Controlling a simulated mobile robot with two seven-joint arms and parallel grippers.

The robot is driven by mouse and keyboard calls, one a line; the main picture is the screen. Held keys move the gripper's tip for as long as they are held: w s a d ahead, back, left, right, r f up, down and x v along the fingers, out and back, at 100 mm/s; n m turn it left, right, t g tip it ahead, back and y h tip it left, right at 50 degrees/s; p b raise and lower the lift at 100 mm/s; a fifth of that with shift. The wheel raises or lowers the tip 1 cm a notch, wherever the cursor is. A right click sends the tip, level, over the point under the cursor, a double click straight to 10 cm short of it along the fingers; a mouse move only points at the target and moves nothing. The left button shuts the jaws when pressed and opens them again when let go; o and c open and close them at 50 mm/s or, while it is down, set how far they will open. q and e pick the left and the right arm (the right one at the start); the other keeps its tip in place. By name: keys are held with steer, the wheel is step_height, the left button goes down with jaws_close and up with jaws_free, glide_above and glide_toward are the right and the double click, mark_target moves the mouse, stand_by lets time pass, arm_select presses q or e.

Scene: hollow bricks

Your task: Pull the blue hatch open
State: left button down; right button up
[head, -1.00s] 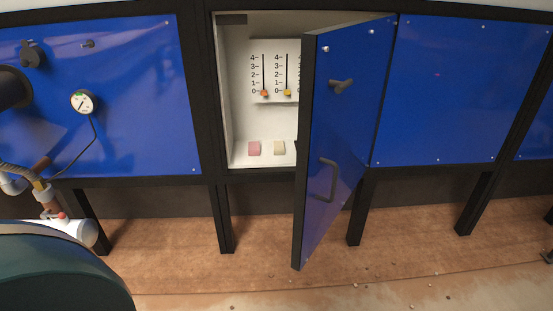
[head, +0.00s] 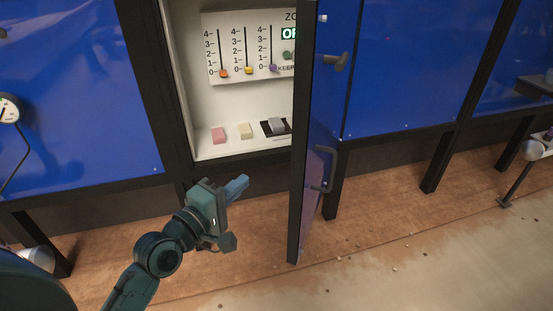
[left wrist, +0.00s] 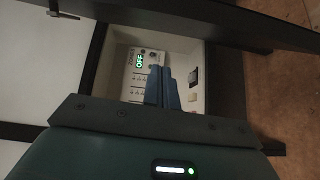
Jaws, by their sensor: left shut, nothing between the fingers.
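The blue hatch (head: 325,120) stands swung open on its right side, seen nearly edge-on in the head view. Its dark bar handle (head: 327,168) is on the outer face, with a dark knob (head: 336,60) higher up. My left gripper (head: 238,187) is shut and empty, in front of and below the open cabinet, left of the hatch's free edge and apart from it. In the left wrist view its blue fingers (left wrist: 162,88) are together, pointing toward the cabinet opening. My right gripper is not in view.
The white cabinet (head: 215,108) holds a slider panel (head: 250,62) with a green "OFF" display, and a pink block (head: 218,135), a cream block (head: 245,131) and a grey block (head: 277,125) on its floor. Dark frame posts (head: 335,199) stand below. The brown floor in front looks mostly clear.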

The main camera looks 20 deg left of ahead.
arm_select(q)
steer(key=w+d+p, duration=0.2)
steer(key=w+d, duration=0.4)
steer(key=w, duration=0.3)
steer(key=shift+w+d+r+n, duration=0.25)
steer(key=shift+w+r+n, duration=0.05)
steer(key=shift+r, duration=0.1)
steer(key=shift+d, duration=0.15)
